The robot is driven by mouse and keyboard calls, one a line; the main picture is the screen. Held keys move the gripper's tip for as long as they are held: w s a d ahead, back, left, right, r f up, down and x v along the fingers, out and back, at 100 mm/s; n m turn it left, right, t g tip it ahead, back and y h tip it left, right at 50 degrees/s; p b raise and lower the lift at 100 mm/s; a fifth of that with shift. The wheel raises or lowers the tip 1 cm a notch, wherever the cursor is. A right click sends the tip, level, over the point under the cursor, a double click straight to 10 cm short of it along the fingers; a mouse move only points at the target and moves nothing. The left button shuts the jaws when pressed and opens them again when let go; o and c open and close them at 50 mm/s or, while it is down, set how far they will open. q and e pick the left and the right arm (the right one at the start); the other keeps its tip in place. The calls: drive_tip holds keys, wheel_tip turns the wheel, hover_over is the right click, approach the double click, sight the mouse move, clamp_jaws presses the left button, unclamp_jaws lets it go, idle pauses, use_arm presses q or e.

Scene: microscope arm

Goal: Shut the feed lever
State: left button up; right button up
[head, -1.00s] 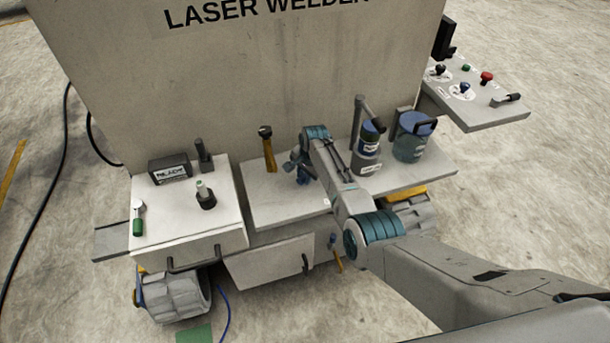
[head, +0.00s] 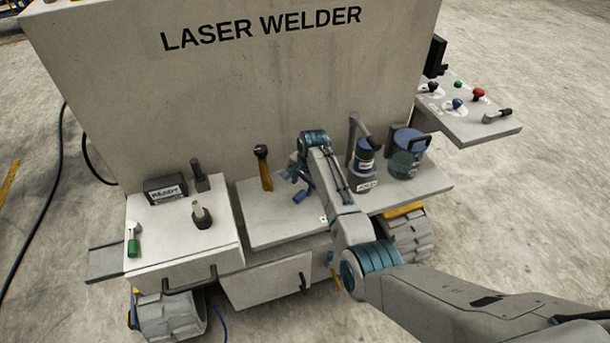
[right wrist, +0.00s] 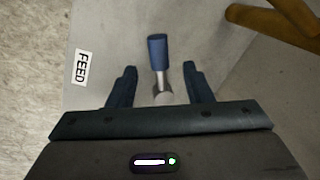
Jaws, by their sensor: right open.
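The feed lever (right wrist: 158,55) has a blue grip on a short metal stem, beside a white FEED label (right wrist: 81,67), in the right wrist view. The grip extends toward the top of that view. My right gripper (right wrist: 160,80) is open, with one dark finger on each side of the stem and visible gaps between. In the head view, my right gripper (head: 293,187) is low over the middle shelf (head: 250,226); I cannot clearly separate the lever from the fingers there. My left gripper is not in view.
A white box (head: 175,235) with a green-handled lever (head: 133,243) is left.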

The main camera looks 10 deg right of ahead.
drive_tip(key=shift+s+d+r+b, duration=0.1)
drive_tip(key=shift+s+r, duration=0.05)
drive_tip(key=shift+r, duration=0.7)
drive_tip(key=shift+s+d+r+b, duration=0.1)
drive_tip(key=shift+r+b, duration=0.05)
drive_tip(key=shift+r, duration=0.7)
drive_tip(key=shift+s+d+r+b, duration=0.1)
drive_tip(key=shift+s+r, duration=0.05)
drive_tip(key=shift+r, duration=0.7)
